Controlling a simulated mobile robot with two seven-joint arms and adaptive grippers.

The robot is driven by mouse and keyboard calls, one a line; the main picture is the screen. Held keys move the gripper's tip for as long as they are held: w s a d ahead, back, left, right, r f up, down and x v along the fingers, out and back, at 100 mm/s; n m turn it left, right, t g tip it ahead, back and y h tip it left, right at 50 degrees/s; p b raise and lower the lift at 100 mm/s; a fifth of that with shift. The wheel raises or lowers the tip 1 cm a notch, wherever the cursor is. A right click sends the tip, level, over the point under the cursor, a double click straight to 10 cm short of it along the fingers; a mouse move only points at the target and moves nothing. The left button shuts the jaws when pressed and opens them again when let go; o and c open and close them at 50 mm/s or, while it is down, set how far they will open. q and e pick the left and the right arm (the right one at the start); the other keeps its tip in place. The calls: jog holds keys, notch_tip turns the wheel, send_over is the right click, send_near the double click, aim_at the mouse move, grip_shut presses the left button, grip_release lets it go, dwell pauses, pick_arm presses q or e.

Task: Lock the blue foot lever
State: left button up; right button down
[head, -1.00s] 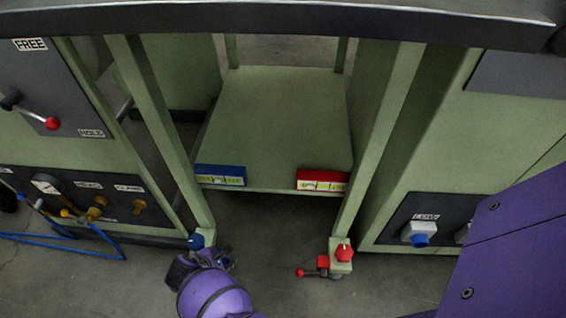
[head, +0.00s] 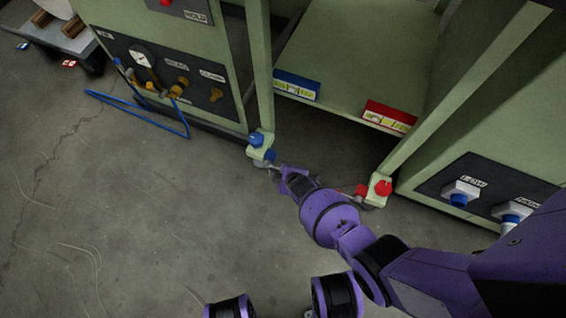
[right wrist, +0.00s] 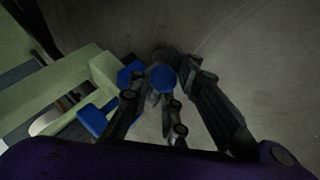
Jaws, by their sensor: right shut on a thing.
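The blue foot lever shows its blue ball (right wrist: 163,78) in the right wrist view, between the fingers of my right gripper (right wrist: 168,88). In the head view my right gripper (head: 279,174) is low at the foot of the table's left leg, shut on the lever, whose blue part (head: 270,156) shows just beyond it. The leg's foot carries a blue cap (head: 256,139), which also shows in the right wrist view (right wrist: 129,73). The fingers hide much of the lever's arm, so its exact angle is unclear. My left gripper is not in view.
A red-capped foot (head: 382,188) with a red lever (head: 361,190) stands right of my forearm. A panel with a gauge (head: 142,58) and a blue hose (head: 140,112) are at left. A panel with blue-tipped knobs (head: 460,194) is at right.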

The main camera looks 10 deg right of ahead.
jog(key=shift+s+a+f+m+t+y+b, duration=0.1)
jog(key=shift+s+f+m+t+y+b, duration=0.1)
jog(key=shift+f+t+y+b, duration=0.3)
jog(key=shift+s+f+m+t+y+b, duration=0.1)
jog(key=shift+s+f+t+y+b, duration=0.15)
jog(key=shift+f+y+b, duration=0.3)
jog(key=shift+r, duration=0.1)
jog(key=c, duration=1.8)
grip_release()
jog(key=shift+w, duration=0.15)
jog(key=shift+w+r, duration=0.1)
